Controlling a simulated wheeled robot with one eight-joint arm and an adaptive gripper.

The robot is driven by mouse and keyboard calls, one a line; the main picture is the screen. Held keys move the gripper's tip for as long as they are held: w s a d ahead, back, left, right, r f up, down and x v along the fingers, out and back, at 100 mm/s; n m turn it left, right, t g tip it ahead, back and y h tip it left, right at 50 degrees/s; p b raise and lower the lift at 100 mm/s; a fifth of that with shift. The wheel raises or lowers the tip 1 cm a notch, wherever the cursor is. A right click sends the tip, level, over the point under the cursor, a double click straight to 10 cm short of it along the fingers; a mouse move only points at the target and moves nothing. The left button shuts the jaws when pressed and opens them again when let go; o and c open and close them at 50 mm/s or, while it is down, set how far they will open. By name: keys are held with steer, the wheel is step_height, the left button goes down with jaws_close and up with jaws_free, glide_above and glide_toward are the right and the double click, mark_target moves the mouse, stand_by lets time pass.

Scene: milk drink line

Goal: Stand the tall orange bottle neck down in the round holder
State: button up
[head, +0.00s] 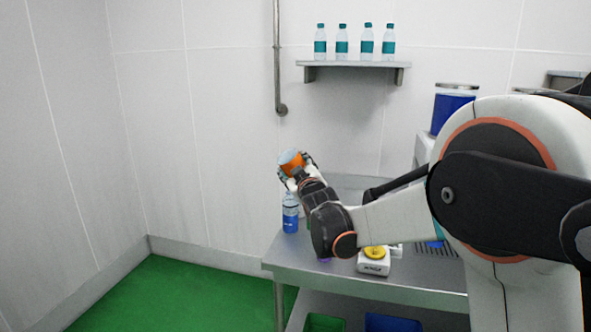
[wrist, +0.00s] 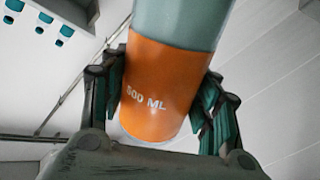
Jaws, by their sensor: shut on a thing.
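My gripper (head: 295,163) is shut on the orange bottle (head: 292,163) and holds it in the air above the table's left end. In the wrist view the gripper's fingers (wrist: 163,88) press on both sides of the bottle's orange band (wrist: 158,92), marked "500 ML". A grey-green part of the bottle runs out of the top of that view. The bottle's neck cannot be made out, so I cannot tell which way it points. A round yellow holder (head: 376,252) sits on a small white block on the table, to the right of and below the gripper.
A blue-labelled bottle (head: 290,214) stands on the metal table (head: 292,262) below the gripper. My arm hides much of the tabletop and other items there. Several teal-labelled bottles stand on a wall shelf (head: 352,64). Green (head: 325,323) and blue (head: 392,323) bins are underneath.

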steer(key=shift+m, duration=0.4)
steer(key=m, duration=0.6)
